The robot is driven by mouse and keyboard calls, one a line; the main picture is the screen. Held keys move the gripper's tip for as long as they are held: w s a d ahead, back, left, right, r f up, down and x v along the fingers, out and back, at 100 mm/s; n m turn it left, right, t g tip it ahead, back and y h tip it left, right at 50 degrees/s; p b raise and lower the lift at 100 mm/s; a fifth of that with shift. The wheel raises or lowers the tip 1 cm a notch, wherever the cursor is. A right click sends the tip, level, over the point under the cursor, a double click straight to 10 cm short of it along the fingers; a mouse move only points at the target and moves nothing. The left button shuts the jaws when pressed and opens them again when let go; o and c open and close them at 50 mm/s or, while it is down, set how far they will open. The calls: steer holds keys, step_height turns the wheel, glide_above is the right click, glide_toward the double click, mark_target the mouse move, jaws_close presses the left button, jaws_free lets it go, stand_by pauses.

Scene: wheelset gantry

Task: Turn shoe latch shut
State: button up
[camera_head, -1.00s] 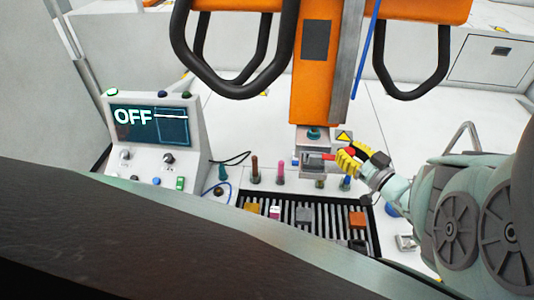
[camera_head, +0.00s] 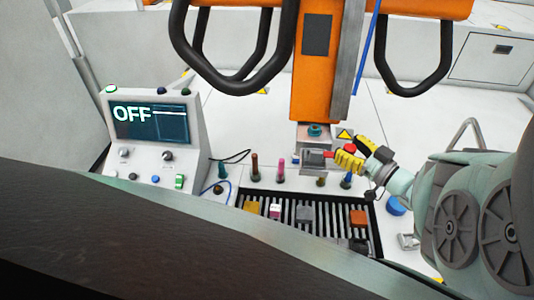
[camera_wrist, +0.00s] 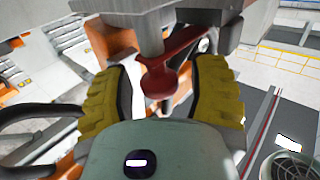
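The red shoe latch (camera_wrist: 165,78) hangs below a grey metal shoe (camera_wrist: 130,8) in the wrist view, its rounded end toward my palm. My gripper (camera_wrist: 160,95) has its two yellow ribbed fingers on either side of the latch end, with narrow gaps showing, so it looks open around it. In the head view, my gripper (camera_head: 347,157) is at the right side of the shoe (camera_head: 312,158), under the orange gantry column (camera_head: 318,80). A small red part of the latch (camera_head: 330,154) shows beside the fingers. The latch's far end is partly hidden.
A control console (camera_head: 155,135) with a screen reading OFF stands at left. Black looped handles (camera_head: 225,85) hang from the gantry. A blue round object (camera_head: 396,206) lies near my arm.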

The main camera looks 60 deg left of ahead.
steer(key=shift+o, duration=0.4)
steer(key=shift+d, duration=0.1)
steer(key=shift+d, duration=0.25)
steer(key=w+d, duration=0.1)
steer(key=d, duration=1)
steer(key=shift+d, duration=0.2)
steer(key=shift+w, duration=0.1)
